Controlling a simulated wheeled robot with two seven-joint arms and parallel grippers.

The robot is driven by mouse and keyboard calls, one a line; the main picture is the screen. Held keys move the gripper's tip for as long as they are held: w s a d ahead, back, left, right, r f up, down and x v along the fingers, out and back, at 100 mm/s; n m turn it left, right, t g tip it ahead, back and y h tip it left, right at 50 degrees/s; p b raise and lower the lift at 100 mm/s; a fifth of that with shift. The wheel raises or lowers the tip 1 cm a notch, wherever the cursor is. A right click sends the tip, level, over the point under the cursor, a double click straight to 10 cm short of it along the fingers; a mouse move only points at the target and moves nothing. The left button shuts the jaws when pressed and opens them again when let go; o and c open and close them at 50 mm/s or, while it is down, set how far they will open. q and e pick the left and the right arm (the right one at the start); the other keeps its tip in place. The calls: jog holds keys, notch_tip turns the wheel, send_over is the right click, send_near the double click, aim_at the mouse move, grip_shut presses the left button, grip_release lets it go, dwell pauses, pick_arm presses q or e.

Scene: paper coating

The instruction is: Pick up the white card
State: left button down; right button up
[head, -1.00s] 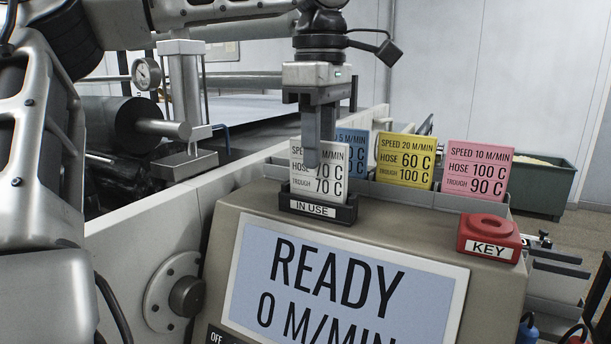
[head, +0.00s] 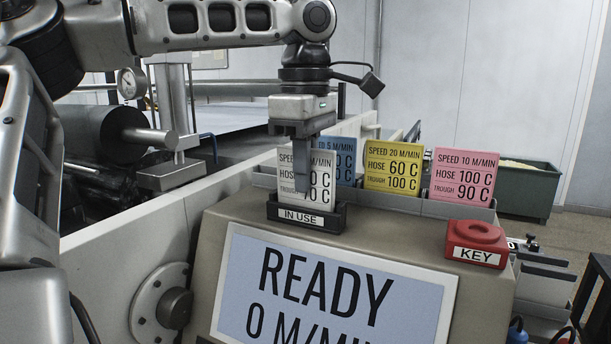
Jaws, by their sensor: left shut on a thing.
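The white card (head: 319,181) stands upright in the black IN USE holder (head: 325,222) on top of the machine's console, in the head view. My left gripper (head: 301,180) points down from above and is shut on the upper part of the white card. Its near finger covers part of the card's text, and the far finger is hidden. The card's lower edge is hidden behind the holder's front. My right gripper is not in view.
A blue card (head: 345,158), a yellow card (head: 393,167) and a pink card (head: 463,176) stand in a grey rack behind. A red KEY block (head: 476,240) sits on the console's right. The READY screen (head: 330,285) faces front.

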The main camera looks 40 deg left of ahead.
pick_arm(q)
jog(key=shift+r, duration=0.7)
jog(key=s+d+r+b, duration=0.1)
jog(key=s+d+r, duration=0.8)
jog(key=s+r, duration=0.1)
jog(key=shift+d+r, duration=0.4)
jog(key=shift+r, duration=0.4)
jog(key=w+a+f+p, duration=0.1)
jog(key=w+a+f, duration=0.9)
jog(key=shift+f, duration=0.2)
notch_tip(320, 180, down, 3)
jog(key=shift+d+r, duration=0.1)
jog(key=shift+r, duration=0.8)
